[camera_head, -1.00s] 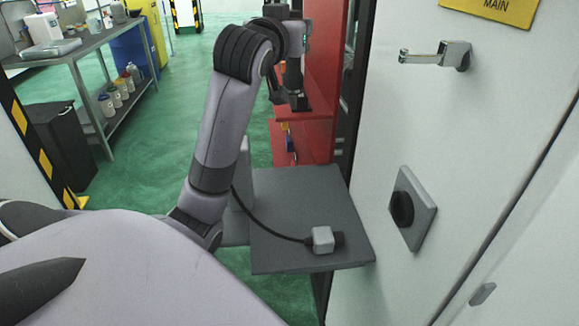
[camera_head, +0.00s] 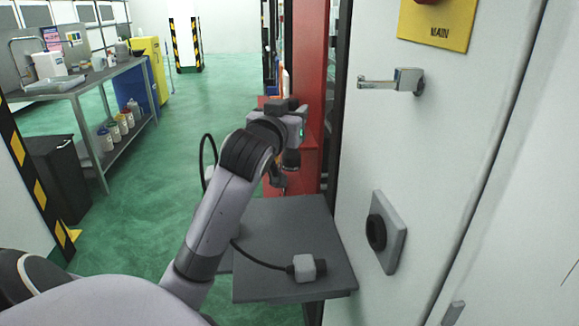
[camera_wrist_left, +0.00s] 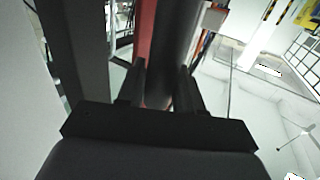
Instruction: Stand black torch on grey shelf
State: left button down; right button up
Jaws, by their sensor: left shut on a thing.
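The grey shelf (camera_head: 300,222) juts from the white cabinet at the lower middle of the head view. A grey plug with a black cable (camera_head: 306,268) lies near its front edge. My left gripper (camera_head: 284,178) is over the shelf's far side in the head view. In the wrist view my left gripper (camera_wrist_left: 160,78) is shut on a dark cylinder, which looks like the black torch (camera_wrist_left: 176,40). The torch is hard to tell from the dark gripper in the head view. I cannot tell whether it touches the shelf. My right gripper is not in view.
The white cabinet (camera_head: 450,150) bounds the right, with a metal handle (camera_head: 392,81) and a black knob (camera_head: 376,233). A red cabinet (camera_head: 308,100) stands behind the gripper. A workbench (camera_head: 95,78) is at the left. The shelf's middle is clear.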

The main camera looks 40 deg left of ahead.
aim_at(288, 165)
pick_arm(q)
notch_tip(288, 165, down, 6)
jog(key=shift+r+b, duration=0.1)
jog(key=shift+b, duration=0.35)
jog(key=shift+f, duration=0.55)
jog(key=shift+f+b, duration=0.45)
jog(key=shift+f, duration=1.45)
jog(key=shift+f, duration=0.15)
jog(key=c, duration=0.7)
grip_release()
jog(key=shift+c, duration=0.2)
jog(key=shift+s, duration=0.1)
